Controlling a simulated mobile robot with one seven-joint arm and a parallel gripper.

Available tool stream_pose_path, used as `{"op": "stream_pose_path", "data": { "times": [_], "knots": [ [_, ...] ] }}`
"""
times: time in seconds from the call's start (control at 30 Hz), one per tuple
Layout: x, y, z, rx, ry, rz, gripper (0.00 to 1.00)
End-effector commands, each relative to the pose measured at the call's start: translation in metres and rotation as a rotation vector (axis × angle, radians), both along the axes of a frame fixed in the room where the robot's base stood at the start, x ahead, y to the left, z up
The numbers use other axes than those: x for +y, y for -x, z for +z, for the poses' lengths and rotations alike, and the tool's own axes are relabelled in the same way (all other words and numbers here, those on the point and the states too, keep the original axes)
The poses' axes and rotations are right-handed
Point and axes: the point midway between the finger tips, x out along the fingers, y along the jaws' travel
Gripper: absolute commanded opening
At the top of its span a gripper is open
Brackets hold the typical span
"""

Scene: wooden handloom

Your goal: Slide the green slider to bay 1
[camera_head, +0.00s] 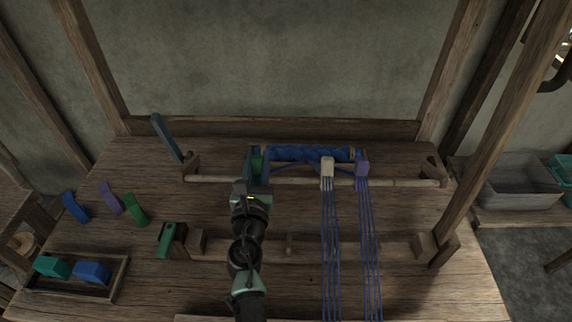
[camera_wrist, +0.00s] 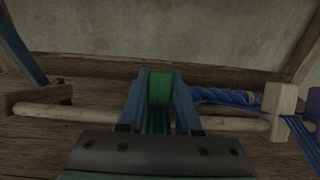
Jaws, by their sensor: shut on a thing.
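The green slider (camera_head: 257,163) sits at the wooden rod (camera_head: 300,181), left of the other two sliders. In the wrist view the green slider (camera_wrist: 160,88) stands upright between two blue fingers. My gripper (camera_wrist: 160,102) is shut on it, one finger on each side. In the head view my gripper (camera_head: 257,168) partly hides the slider. Blue threads show below the slider between the fingers. A cream slider (camera_head: 327,170) and a purple slider (camera_head: 362,168) are to the right on the rod, with blue threads running towards the front. I see no marking that tells which bay is 1.
A blue thread roll (camera_head: 310,154) lies behind the rod. A blue lever (camera_head: 165,137) stands at the left end. A lower bar (camera_head: 270,249) crosses the front. A tray (camera_head: 122,279) with teal and blue blocks is at the left. The rod is bare left of my gripper.

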Motion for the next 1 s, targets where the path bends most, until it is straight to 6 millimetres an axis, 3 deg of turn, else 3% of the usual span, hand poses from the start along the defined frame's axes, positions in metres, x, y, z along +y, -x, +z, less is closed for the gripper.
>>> {"op": "stream_pose_path", "data": {
  "times": [0.03, 0.2, 0.33, 0.63, 0.67, 0.8, 1.0],
  "knots": [
    [0.019, 0.0, -0.002, -0.002, 0.001, 0.01, 0.0],
    [0.053, 0.0, -0.001, -0.001, 0.001, 0.006, 0.0],
    [0.062, 0.001, -0.001, 0.0, 0.0, 0.003, 0.0],
    [0.063, 0.001, 0.0, 0.001, 0.0, 0.002, 0.0],
    [0.062, 0.001, 0.0, 0.001, 0.0, 0.002, 0.38],
    [0.062, 0.001, 0.0, 0.0, 0.0, 0.001, 0.62],
    [0.062, 0.001, 0.0, 0.0, 0.0, 0.001, 0.62]
  ]
}}
